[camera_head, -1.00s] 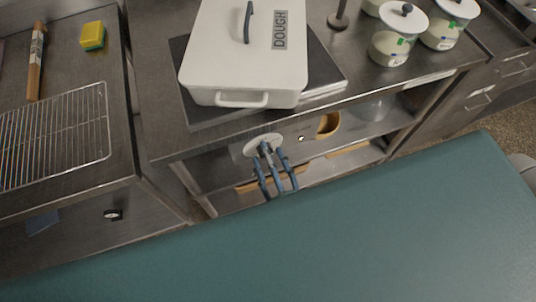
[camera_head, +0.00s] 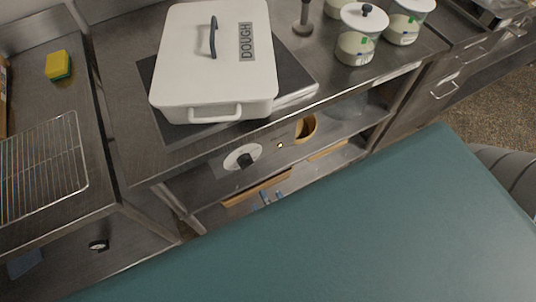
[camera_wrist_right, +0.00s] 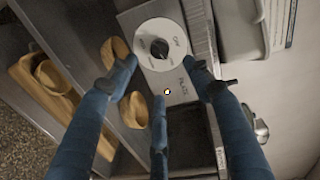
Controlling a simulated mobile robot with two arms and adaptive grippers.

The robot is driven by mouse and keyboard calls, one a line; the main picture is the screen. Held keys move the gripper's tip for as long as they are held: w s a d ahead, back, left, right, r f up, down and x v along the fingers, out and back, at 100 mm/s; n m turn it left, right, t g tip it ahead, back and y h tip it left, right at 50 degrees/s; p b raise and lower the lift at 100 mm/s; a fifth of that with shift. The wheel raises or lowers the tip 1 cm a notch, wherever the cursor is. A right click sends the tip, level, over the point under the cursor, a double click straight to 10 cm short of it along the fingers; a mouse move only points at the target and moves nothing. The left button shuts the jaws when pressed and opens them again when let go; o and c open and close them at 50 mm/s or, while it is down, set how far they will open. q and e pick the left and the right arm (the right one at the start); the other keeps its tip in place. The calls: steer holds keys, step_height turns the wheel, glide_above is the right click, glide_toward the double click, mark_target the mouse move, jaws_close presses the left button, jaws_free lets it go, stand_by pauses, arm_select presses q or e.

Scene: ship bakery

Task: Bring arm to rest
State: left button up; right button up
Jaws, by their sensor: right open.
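My right gripper (camera_head: 271,196) shows only as small blue fingertips just past the edge of my teal body in the head view, below the stove's dial. In the right wrist view its blue fingers (camera_wrist_right: 160,75) are spread apart with nothing between them. The white dial with a black knob (camera_head: 243,157) is on the front panel under the counter, and it also shows beyond the fingertips in the wrist view (camera_wrist_right: 160,48). The gripper is apart from the knob in the head view. The rest of the right arm is hidden. My left gripper is in neither view.
A white box marked DOUGH (camera_head: 215,75) stands on a dark hot plate (camera_head: 300,80). Lidded jars (camera_head: 356,50) stand to its right. A wire rack (camera_head: 45,165) and a yellow-green sponge (camera_head: 58,65) lie on the left counter. Wooden bowls (camera_wrist_right: 133,110) sit on the lower shelf.

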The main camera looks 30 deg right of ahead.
steer(key=s+f+n+g+y, duration=0.2)
steer(key=f+n+g, duration=0.3)
steer(key=f, duration=1)
steer(key=s+f+n+g+y, duration=0.1)
steer(key=f+n+g, duration=0.2)
steer(key=f+n, duration=0.8)
steer(key=s+d+f+n+g+h, duration=0.1)
steer(key=s+d+f+g, duration=0.3)
steer(key=s+f, duration=0.4)
steer(key=s+d+f+n+g+h, duration=0.1)
steer(key=s+d+f+g+h, duration=0.1)
steer(key=s+d+f+g, duration=0.2)
steer(key=s+d+f, duration=0.3)
steer(key=s+f, duration=0.1)
steer(key=f, duration=0.2)
steer(key=shift+d+f+n, duration=0.25)
steer(key=shift+f+n, duration=0.05)
steer(key=shift+f, duration=0.1)
